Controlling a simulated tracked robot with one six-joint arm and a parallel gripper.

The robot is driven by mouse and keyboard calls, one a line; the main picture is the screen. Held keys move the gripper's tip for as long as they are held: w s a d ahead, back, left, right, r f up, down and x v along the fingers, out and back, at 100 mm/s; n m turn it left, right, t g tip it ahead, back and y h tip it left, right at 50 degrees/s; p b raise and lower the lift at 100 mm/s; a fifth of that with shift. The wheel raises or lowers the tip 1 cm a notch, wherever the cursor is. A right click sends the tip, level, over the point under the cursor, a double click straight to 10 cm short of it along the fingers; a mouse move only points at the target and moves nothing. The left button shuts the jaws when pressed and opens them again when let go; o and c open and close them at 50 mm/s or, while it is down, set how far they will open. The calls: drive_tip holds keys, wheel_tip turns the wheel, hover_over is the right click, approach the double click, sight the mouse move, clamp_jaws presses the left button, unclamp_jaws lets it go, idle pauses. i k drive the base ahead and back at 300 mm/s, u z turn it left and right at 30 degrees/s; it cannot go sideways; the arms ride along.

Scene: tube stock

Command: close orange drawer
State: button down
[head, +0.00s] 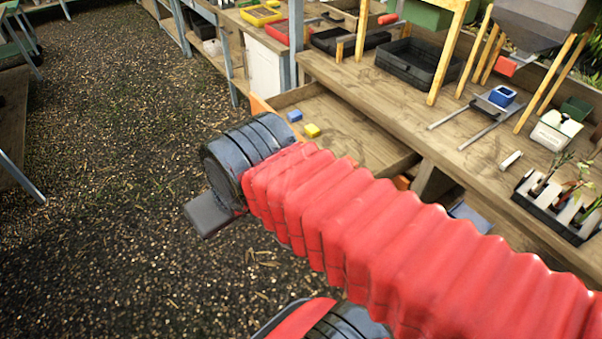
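The orange drawer (260,106) stands pulled out from under the wooden bench. Only a sliver of its orange front shows, left of the drawer's wooden inside. My arm covers the rest of the front. My gripper (212,213) hangs over the gravel floor, to the left of and below the drawer in the picture. One dark grey flat finger part shows. I cannot tell whether the gripper is open or shut, or whether it touches the drawer front.
The wooden bench (400,100) carries a black tray (419,66), a blue container (502,96) on metal rails and a rack with seedlings (556,207). Yellow-legged stands rise from the bench. The gravel floor (110,130) at left is open, with table legs at its far left edge.

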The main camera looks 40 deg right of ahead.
sight(345, 130)
drive_tip(key=i, duration=1)
drive_tip(key=u, duration=0.05)
